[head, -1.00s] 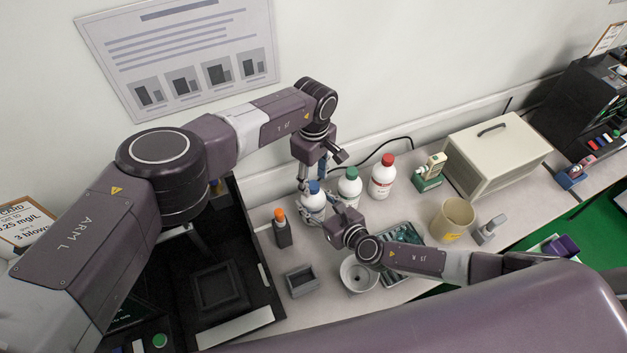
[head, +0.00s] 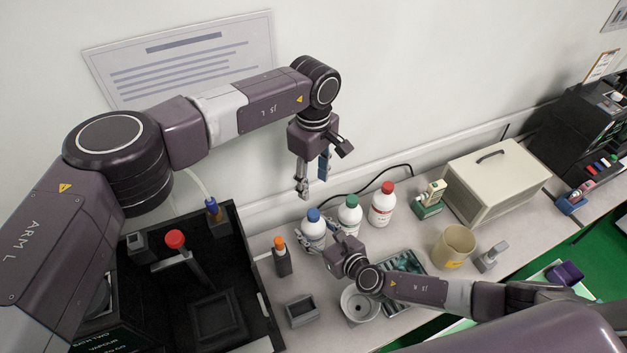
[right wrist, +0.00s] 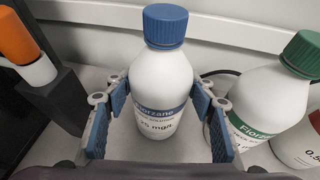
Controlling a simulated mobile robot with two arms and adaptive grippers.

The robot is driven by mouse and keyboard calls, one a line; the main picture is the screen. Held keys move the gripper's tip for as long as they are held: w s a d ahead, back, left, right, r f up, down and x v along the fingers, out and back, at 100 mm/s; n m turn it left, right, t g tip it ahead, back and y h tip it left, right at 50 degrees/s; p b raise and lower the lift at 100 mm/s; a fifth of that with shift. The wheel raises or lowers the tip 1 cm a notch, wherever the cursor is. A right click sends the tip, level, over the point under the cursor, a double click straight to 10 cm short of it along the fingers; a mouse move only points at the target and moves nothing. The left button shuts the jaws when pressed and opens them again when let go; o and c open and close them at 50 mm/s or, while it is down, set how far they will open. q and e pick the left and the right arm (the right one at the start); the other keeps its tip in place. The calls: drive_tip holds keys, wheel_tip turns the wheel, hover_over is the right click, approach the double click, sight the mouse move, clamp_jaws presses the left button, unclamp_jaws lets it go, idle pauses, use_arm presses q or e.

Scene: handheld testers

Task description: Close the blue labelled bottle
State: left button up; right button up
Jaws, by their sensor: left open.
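The blue labelled bottle (head: 313,234) stands upright on the bench, white with a blue band, its blue cap (head: 313,214) on top. In the right wrist view the bottle (right wrist: 158,88) has its cap (right wrist: 165,25) seated on the neck; I cannot tell how tight it is. My right gripper (right wrist: 158,118) is low around the bottle, one finger on each side, with visible gaps between pads and bottle. My left gripper (head: 312,182) is open and empty, pointing down above and slightly behind the blue cap, clear of it.
A green-capped bottle (head: 349,217) stands close to the right, then a red-capped bottle (head: 382,206). An orange-topped grey holder (head: 282,258) stands to the left.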

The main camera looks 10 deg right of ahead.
drive_tip(key=o, duration=0.4)
drive_tip(key=shift+c, duration=0.2)
drive_tip(key=v, duration=1.2)
drive_tip(key=shift+s+d, duration=0.1)
